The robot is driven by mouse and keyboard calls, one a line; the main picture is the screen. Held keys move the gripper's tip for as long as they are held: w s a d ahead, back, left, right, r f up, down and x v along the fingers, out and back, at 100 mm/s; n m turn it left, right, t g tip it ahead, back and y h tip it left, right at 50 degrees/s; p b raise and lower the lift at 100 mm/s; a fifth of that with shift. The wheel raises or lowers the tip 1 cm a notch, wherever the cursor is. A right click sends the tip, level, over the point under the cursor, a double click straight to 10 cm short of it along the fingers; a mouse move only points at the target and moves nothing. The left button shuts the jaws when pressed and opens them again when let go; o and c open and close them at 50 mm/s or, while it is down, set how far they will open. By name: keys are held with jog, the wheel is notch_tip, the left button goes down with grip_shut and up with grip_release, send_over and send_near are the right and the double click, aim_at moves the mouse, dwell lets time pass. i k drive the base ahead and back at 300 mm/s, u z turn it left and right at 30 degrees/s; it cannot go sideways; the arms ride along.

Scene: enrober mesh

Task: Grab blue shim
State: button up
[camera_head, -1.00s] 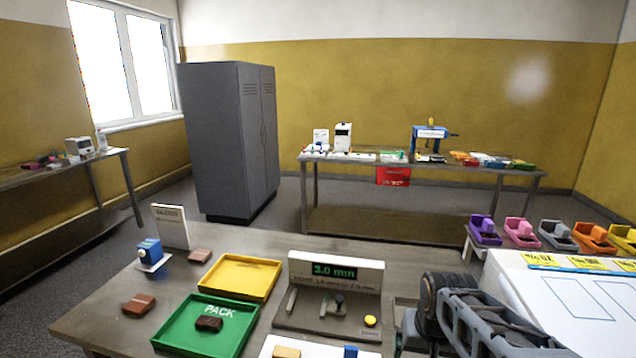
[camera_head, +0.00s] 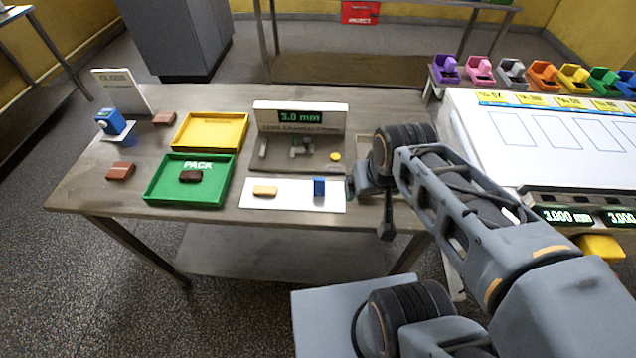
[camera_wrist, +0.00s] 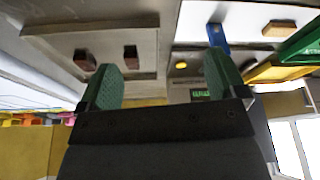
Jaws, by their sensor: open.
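The blue shim (camera_head: 319,187) is a small upright blue block at the right end of a white mat (camera_head: 292,202) on the near table. It also shows at the top of the wrist view (camera_wrist: 217,38). My gripper (camera_wrist: 163,80) is open, with two green-padded fingers apart and nothing between them. In the head view my gripper (camera_head: 352,190) is just right of the blue shim, partly hidden by my arm. In the wrist view the shim lies beyond the right finger, outside the gap.
A tan block (camera_head: 265,190) lies left on the mat. Behind stands a gauge (camera_head: 300,117) reading 3.0 mm. A green PACK tray (camera_head: 160,188) holds a dark brown bar, with a yellow tray (camera_head: 236,117) behind. A white-topped machine (camera_head: 480,130) stands right.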

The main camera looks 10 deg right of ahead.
aim_at(319, 184)
jog(key=u, duration=0.05)
jog(key=k, duration=0.5)
jog(key=u, duration=2.55)
jog(key=i, duration=1.9)
jog(key=z, duration=3.3)
